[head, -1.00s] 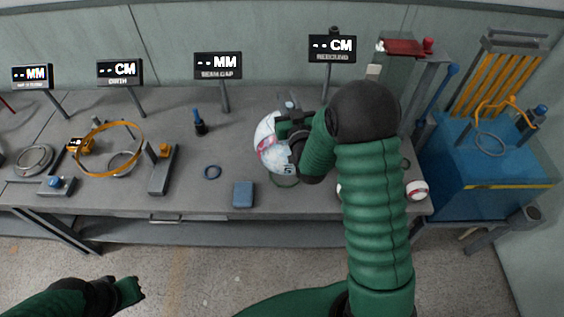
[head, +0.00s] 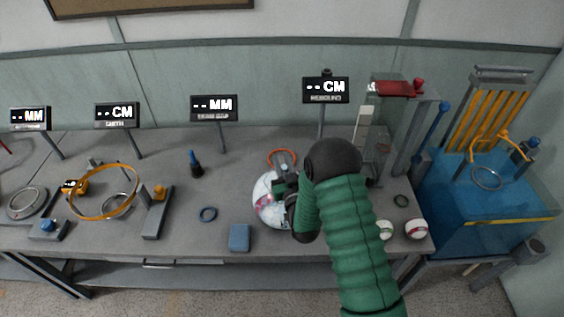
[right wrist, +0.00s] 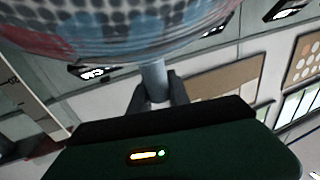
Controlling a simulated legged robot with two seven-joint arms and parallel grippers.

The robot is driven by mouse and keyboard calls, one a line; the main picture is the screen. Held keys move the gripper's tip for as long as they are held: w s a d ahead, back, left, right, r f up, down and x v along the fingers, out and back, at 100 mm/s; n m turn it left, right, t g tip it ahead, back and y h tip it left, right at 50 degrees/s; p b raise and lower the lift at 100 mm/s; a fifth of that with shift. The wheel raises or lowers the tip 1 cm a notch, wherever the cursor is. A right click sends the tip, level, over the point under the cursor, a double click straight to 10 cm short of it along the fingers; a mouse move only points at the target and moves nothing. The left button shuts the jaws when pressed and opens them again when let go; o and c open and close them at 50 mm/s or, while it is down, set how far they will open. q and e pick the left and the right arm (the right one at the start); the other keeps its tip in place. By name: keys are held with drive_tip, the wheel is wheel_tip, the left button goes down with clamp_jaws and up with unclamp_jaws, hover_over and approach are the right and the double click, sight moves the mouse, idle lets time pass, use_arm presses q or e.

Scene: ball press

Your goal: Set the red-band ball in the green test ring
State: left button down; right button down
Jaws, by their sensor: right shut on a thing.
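A small white ball with a red band (head: 416,229) rests at the table's right front edge. A dark green ring (head: 402,201) lies flat on the table just behind it. My right gripper (head: 292,205) is left of both, beside a large white ball with red and blue patches (head: 268,203). In the right wrist view, the fingers (right wrist: 158,100) are shut on a grey stem (right wrist: 154,80) that meets this large ball (right wrist: 120,25). My right forearm partly hides the large ball in the head view. My left gripper is out of view.
A small green-band ball (head: 384,230) sits beside my right forearm. A clear-sided press (head: 385,130) stands behind, and a blue tank (head: 500,205) stands at right.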

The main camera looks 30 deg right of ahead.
drive_tip(key=shift+a+f+b, duration=0.15)
drive_tip(key=shift+a+b, duration=0.1)
drive_tip(key=shift+b, duration=0.05)
drive_tip(key=c, duration=1.2)
unclamp_jaws()
drive_tip(key=shift+a, duration=0.2)
drive_tip(key=shift+c, duration=0.2)
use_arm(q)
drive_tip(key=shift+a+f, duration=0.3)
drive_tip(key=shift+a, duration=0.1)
use_arm(e)
drive_tip(key=shift+d, duration=0.15)
drive_tip(key=shift+r+p, duration=0.2)
drive_tip(key=shift+p, duration=0.1)
drive_tip(key=shift+s+f, duration=0.15)
drive_tip(key=shift+s, duration=0.15)
drive_tip(key=b+v, duration=0.2)
drive_tip(key=v, duration=0.9)
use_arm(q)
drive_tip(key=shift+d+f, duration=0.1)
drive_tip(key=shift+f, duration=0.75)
use_arm(e)
drive_tip(key=shift+s, duration=0.15)
